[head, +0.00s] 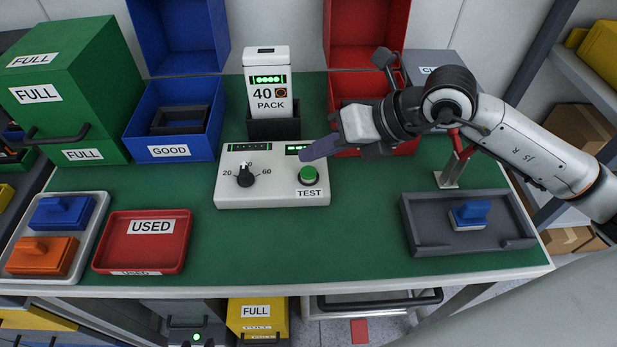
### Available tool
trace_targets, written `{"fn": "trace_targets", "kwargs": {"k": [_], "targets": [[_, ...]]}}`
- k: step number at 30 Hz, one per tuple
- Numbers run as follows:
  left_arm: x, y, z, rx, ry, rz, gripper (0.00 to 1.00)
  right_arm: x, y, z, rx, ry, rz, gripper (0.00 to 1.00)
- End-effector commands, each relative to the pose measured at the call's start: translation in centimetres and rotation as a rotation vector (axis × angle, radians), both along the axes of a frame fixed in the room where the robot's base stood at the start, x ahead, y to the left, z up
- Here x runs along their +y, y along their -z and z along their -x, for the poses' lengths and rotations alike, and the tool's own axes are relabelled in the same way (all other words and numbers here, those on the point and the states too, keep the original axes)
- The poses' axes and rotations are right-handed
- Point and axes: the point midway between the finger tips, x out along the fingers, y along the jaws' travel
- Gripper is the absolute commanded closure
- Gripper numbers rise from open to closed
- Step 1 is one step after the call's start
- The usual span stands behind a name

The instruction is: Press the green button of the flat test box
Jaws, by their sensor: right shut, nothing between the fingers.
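The flat test box (228,190) is a low white box in the middle of the green table. Its green button (309,174) is on the right of its top, above the word TEST. A black dial (245,178) is on the left of its top. My right gripper (308,153) comes in from the right. Its fingers are shut and empty, with the tips just behind and above the green button. I cannot tell whether they touch the box, and the button looks uncovered. My left gripper is not in view.
A white 40 PACK (270,103) with green lights stands in a dark holder behind the box. A blue GOOD bin (170,152) and a red bin (348,80) flank it. A red USED tray (110,245) and a grey tray (430,235) lie left and right. Table front is clear between.

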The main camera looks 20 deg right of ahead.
Motion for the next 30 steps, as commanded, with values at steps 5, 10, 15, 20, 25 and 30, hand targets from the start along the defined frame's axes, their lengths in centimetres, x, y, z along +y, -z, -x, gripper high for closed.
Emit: {"fn": "trace_targets", "kwargs": {"k": [5, 10, 15, 20, 25, 30], "targets": [[-0.6, 0.4, -0.4, -0.011, 0.010, 0.004, 0.69, 0.0, 1.4, 0.0, -0.001, 0.001, 0.000, 1.00], [-1.0, -0.3, -0.7, -0.020, 0.014, 0.010, 0.69, 0.0, 1.3, 0.0, -0.001, 0.000, -0.001, 1.00], [-1.0, -0.2, -0.7, -0.018, 0.013, 0.011, 0.69, 0.0, 1.3, 0.0, -0.001, 0.000, -0.001, 1.00], [-0.9, -0.1, -0.6, -0.016, 0.011, 0.009, 0.69, 0.0, 1.3, 0.0, -0.001, 0.000, -0.001, 1.00], [-0.7, 0.0, -0.6, -0.016, 0.009, 0.008, 0.69, 0.0, 1.3, 0.0, 0.000, -0.001, -0.001, 1.00], [-0.6, 0.0, -0.7, -0.018, 0.007, 0.007, 0.69, 0.0, 1.3, 0.0, 0.000, -0.001, -0.001, 1.00]]}}
